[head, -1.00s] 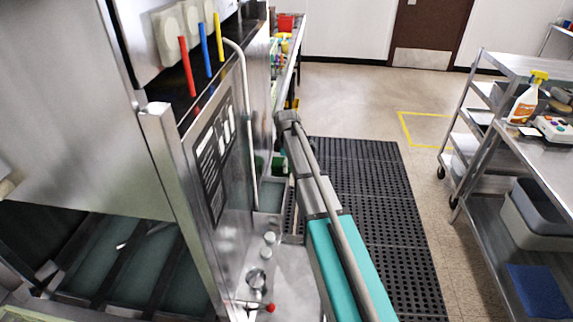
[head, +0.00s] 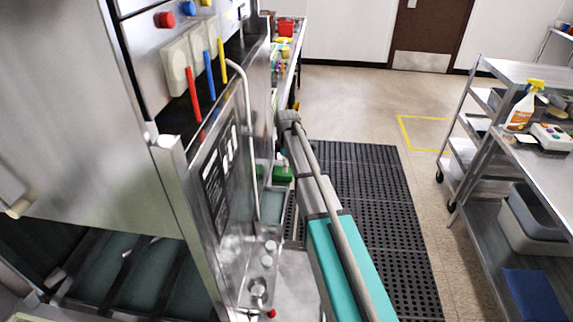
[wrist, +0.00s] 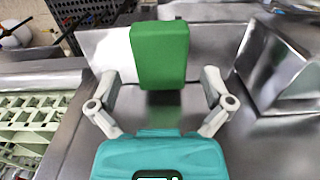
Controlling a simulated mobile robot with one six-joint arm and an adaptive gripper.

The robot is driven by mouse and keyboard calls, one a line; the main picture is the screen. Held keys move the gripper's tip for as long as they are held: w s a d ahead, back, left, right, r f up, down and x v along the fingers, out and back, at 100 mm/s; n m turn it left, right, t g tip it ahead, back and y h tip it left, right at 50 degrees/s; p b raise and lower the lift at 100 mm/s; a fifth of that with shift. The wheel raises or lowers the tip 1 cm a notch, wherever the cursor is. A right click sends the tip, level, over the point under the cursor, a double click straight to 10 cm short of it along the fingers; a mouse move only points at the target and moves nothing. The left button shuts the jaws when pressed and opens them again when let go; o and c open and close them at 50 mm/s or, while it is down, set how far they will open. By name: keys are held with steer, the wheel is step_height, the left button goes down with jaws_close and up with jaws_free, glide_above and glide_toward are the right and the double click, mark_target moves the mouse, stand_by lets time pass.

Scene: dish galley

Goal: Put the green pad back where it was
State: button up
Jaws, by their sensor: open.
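The green pad (wrist: 160,55) is a plain block with rounded corners, in the upper middle of the wrist view. My gripper (wrist: 160,88) is open, with one finger on each side of the pad's lower part and a visible gap on both sides. I cannot tell whether the pad stands on the metal surface or leans on the wall behind it. In the head view, a small green patch (head: 283,174) beside my arm looks like the same pad. My gripper is hidden in that view.
In the wrist view, a pale green rack (wrist: 35,125) lies at left and a steel box-like edge (wrist: 275,65) at right. In the head view, a steel machine (head: 215,175) stands left of my arm, and a steel cart (head: 485,180) at right. The black floor mat (head: 375,205) is clear.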

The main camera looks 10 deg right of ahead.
step_height(320, 180, up, 8)
steer(key=p, duration=0.7)
steer(key=shift+f, duration=0.1)
stand_by(0.6)
steer(key=s+m, duration=1.4)
steer(key=s, duration=1.4)
steer(key=shift+s+a, duration=0.3)
steer(key=shift+s, duration=0.1)
steer(key=shift+f, duration=0.1)
step_height(320, 180, down, 4)
steer(key=b, duration=0.4)
steer(key=shift+f+b, duration=0.25)
steer(key=shift+b, duration=0.05)
